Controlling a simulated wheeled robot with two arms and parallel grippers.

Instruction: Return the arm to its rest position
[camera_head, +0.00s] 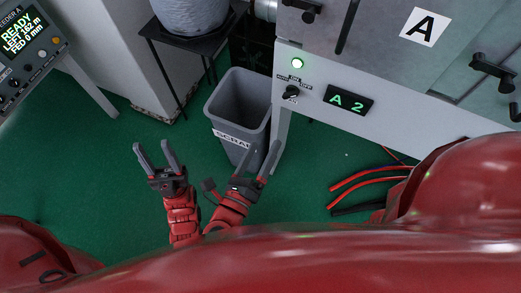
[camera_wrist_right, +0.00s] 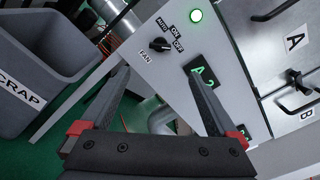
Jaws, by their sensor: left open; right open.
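My left gripper (camera_head: 157,157) is open and empty above the green floor, left of the scrap bin. My right gripper (camera_head: 259,160) is open in front of the bin and the machine's leg, and its fingers overlap the bin's lower right side in the head view. In the right wrist view the two fingers of the right gripper (camera_wrist_right: 165,85) stand wide apart with nothing between them. Behind them are the white machine panel and a pipe. Both forearms are red and come up from the bottom of the head view.
A grey scrap bin (camera_head: 224,112) stands beside the white machine panel (camera_head: 395,112), which has a fan knob (camera_head: 291,92), a lit green lamp (camera_head: 297,63) and an "A 2" display (camera_head: 348,100). A feeder console (camera_head: 30,50) is at left. Red cables (camera_head: 362,178) lie right. Green floor is clear left.

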